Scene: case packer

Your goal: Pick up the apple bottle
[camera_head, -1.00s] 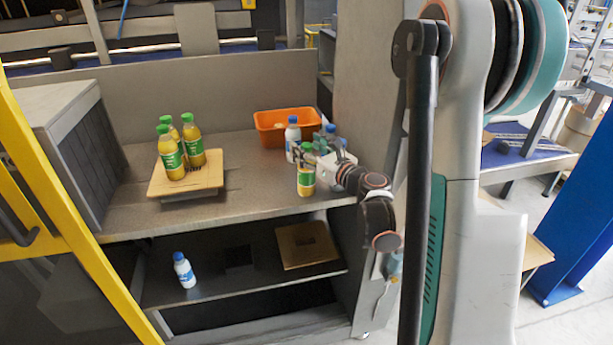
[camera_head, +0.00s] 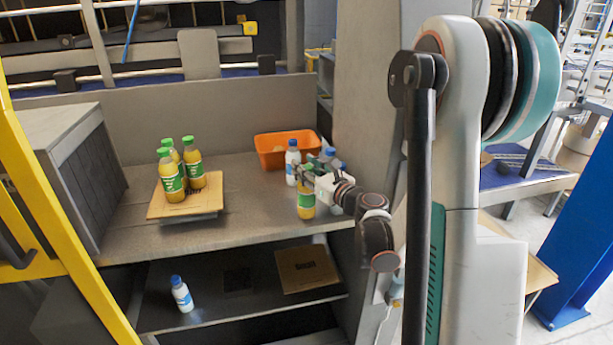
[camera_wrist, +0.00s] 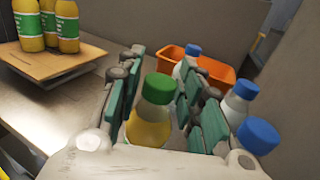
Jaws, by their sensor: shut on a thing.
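The apple bottle (camera_head: 306,206) is a yellow bottle with a green label, at the right of the shelf top near its front edge. My gripper (camera_head: 304,176) is shut around its upper part and partly hides it. In the wrist view the bottle's green cap (camera_wrist: 158,88) shows between the finger pads of my gripper (camera_wrist: 160,105). The bottle looks upright. I cannot tell whether its base touches the surface. Several similar yellow bottles (camera_head: 194,163) with green caps stand at the left on a square board (camera_head: 172,207).
An orange bin (camera_head: 272,152) stands behind. White bottles with blue caps stand close by: one behind-left (camera_head: 292,164), others to the right (camera_wrist: 240,100). A lower shelf (camera_head: 225,306) holds another white bottle (camera_head: 181,296) and a brown board (camera_head: 307,268). The surface between the square board and my gripper is clear.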

